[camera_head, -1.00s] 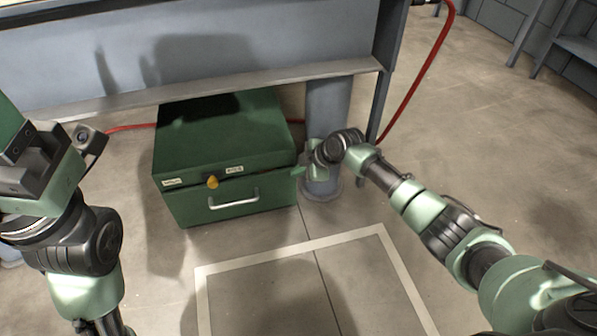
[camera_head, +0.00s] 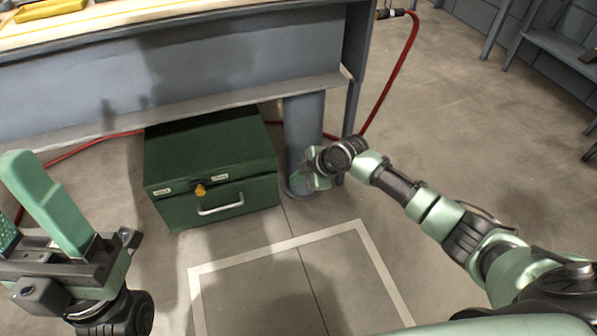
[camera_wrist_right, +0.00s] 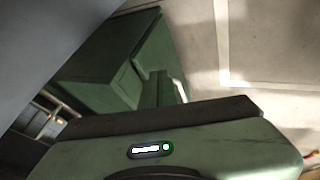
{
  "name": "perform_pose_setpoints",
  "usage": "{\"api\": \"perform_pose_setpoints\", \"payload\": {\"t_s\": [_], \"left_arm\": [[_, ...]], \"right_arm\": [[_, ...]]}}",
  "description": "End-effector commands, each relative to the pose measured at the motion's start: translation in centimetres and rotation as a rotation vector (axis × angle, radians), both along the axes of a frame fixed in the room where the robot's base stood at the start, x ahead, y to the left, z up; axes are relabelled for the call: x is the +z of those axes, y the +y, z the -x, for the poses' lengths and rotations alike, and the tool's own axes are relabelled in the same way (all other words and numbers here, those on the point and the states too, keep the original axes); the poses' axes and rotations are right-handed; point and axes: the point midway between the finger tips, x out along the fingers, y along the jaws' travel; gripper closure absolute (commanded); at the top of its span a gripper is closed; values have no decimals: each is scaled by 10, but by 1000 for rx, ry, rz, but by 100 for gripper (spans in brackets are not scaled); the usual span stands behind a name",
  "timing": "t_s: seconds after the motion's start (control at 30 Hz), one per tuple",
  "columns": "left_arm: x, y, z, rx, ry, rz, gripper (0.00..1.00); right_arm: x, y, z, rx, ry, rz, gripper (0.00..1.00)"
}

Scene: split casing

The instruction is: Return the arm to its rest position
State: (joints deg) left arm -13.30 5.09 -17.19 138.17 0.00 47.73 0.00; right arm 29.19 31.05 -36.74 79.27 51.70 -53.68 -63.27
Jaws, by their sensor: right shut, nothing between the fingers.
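My right arm reaches in from the right of the head view. Its gripper (camera_head: 310,168) is small there, beside the workbench's grey leg and to the right of the green case, apart from the case. It is shut with nothing held. In the right wrist view the gripper's green housing (camera_wrist_right: 215,150) fills the bottom, and its fingers (camera_wrist_right: 160,90) point toward the case.
The green case (camera_head: 215,150) with a silver handle (camera_head: 220,205) and a yellow knob (camera_head: 200,190) sits on the floor, partly under the workbench (camera_head: 200,100). A red hose (camera_head: 405,62) hangs to the right of the bench leg (camera_head: 303,125). A white-taped square (camera_head: 275,245) lies on clear floor in front.

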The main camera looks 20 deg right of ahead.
Motion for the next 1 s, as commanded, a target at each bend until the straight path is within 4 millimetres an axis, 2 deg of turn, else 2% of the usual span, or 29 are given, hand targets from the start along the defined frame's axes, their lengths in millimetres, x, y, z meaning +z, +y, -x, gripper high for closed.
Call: {"api": "perform_pose_setpoints", "payload": {"t_s": [0.27, 0.37, 0.47, 0.57, 0.6, 0.67, 0.7, 0.83, 0.9, 1.0], "left_arm": [[-3, 0, 1, -1, 14, 1, 44], [-2, 0, 1, -1, 15, 1, 44], [-2, 0, 1, -1, 19, 1, 44], [-3, 1, 1, -1, 25, 2, 44], [-3, 1, 2, -1, 28, 2, 44], [-4, 1, 2, -2, 32, 3, 44], [-4, 1, 2, -2, 35, 3, 44], [-5, 1, 3, -2, 42, 3, 44], [-5, 1, 3, -3, 46, 4, 44], [-6, 2, 4, -3, 52, 4, 44]], "right_arm": [[5, -1, 4, 0, -1, -3, 100], [11, 13, 3, -13, -42, -40, 100], [32, 49, 1, -51, -152, -151, 100], [80, 95, 4, -116, -323, -352, 100], [107, 110, 8, -144, -397, -450, 100], [150, 126, 18, -182, -502, -601, 100], [179, 133, 27, -203, -569, -700, 100], [270, 134, 67, -250, -767, -1010, 100], [315, 125, 95, -258, -867, -1167, 100], [372, 106, 140, -249, -1002, -1368, 100]]}}
